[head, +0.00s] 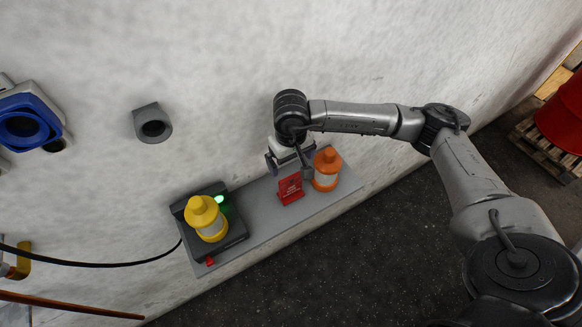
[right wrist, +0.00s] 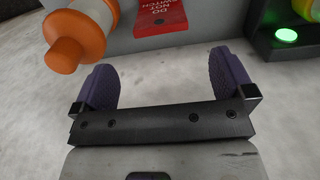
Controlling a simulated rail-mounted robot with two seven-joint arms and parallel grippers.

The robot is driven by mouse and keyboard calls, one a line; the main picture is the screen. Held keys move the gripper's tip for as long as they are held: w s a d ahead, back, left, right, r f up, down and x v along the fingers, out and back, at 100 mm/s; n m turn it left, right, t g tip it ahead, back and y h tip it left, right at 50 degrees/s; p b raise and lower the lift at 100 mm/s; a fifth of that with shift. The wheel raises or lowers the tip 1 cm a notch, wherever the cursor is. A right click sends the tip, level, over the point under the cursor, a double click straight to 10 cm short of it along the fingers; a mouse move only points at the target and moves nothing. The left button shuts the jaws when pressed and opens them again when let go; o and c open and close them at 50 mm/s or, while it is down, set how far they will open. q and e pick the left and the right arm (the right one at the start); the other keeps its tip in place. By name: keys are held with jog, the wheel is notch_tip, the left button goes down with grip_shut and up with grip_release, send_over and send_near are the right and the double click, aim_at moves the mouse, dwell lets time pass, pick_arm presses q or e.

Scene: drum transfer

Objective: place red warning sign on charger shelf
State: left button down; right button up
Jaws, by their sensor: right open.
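The red warning sign (head: 290,189) stands on the grey charger shelf (head: 262,221), between the orange lantern and the charger. It also shows at the top of the right wrist view (right wrist: 160,17), with white lettering reading "DO NOT SWITCH". My right gripper (head: 289,167) is open and empty, just above and behind the sign on the wall side. In the right wrist view its two purple-padded fingers (right wrist: 163,65) are spread, with the sign beyond their tips and apart from them. My left gripper is not in view.
An orange lantern (head: 327,169) stands close to the right of the gripper. A yellow lantern (head: 206,217) sits on the dark charger (head: 235,235), whose green light (head: 219,198) is lit. The wall carries a grey socket (head: 152,124). A red drum (head: 562,115) stands on a pallet at far right.

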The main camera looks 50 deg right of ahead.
jog(key=shift+r, duration=0.45)
jog(key=shift+a, duration=0.1)
jog(key=s+a+m+y, duration=0.25)
jog(key=a+y, duration=0.35)
jog(key=a, duration=0.4)
jog(key=s+a+m+y, duration=0.25)
jog(key=a+y, duration=0.35)
jog(key=a, duration=0.5)
notch_tip(320, 180, up, 10)
jog(key=w+a+m+t+y, duration=0.1)
jog(key=m+t+y, duration=0.2)
jog(key=m+t, duration=0.55)
jog(key=w+a+f+m+t+y, duration=0.1)
jog(key=a+m+t+y, duration=0.2)
jog(key=m, duration=1)
jog(key=d+f+m+t+h, duration=0.3)
jog(key=d+f+m+h, duration=0.25)
jog(key=m+h, duration=0.6)
jog(key=d+f+m+t+h, duration=0.3)
jog(key=d+f+m+h, duration=0.25)
jog(key=m, duration=1.05)
jog(key=s+d+f+m+g, duration=0.1)
jog(key=s+f+m+g, duration=0.5)
jog(key=s, duration=0.4)
jog(key=s+d+f+m+g, duration=0.1)
jog(key=s+f+m+g, duration=0.5)
jog(key=s+f+g, duration=0.2)
jog(key=shift+s+d+f+h, duration=0.15)
jog(key=shift+s+f+h, duration=0.25)
jog(key=shift+s, duration=0.75)
